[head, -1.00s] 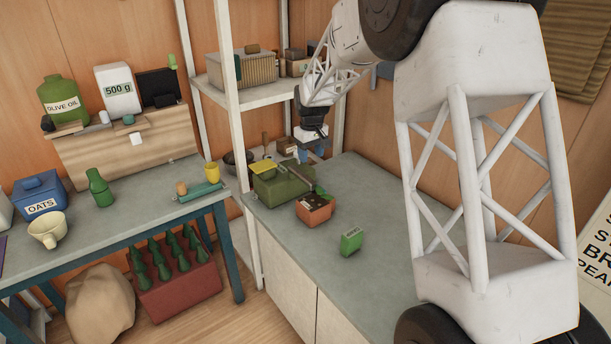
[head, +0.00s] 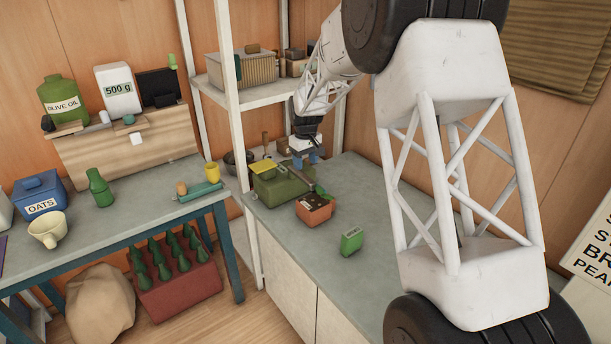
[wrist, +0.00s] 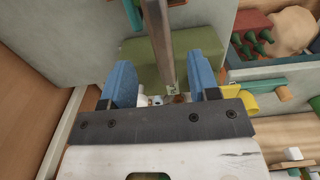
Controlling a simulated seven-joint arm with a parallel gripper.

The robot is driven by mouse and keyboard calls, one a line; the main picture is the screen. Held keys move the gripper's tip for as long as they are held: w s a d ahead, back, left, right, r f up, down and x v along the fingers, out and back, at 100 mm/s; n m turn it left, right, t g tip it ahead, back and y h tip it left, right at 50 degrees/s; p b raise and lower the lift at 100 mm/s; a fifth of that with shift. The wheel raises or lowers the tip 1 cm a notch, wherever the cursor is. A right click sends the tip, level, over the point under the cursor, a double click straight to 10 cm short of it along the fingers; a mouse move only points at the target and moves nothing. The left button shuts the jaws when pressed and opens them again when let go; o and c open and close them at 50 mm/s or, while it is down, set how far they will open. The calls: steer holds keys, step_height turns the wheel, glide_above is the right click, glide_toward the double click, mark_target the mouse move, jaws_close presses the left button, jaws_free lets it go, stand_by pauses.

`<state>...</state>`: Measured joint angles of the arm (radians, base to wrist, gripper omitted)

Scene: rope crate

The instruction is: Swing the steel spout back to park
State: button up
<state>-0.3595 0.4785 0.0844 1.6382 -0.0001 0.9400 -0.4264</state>
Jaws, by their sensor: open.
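The steel spout (wrist: 160,42) is a grey bar in the wrist view, running from the top edge down between my two blue fingers. In the head view the spout (head: 304,176) slants over the green box (head: 274,190) towards the orange planter (head: 314,212). Its end near the planter is green. My gripper (wrist: 161,62) is open, with one finger on each side of the bar. I cannot tell whether either finger touches it. In the head view my gripper (head: 306,162) is just behind the green box, and its fingertips are partly hidden.
A yellow piece (head: 263,167) lies on the green box. A small green packet (head: 351,241) stands on the grey counter (head: 290,235). A white shelf post (head: 236,150) rises close to the left. The counter's front is clear.

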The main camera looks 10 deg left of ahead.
mark_target(306, 176)
steer(key=shift+f, duration=2.95)
jaws_close()
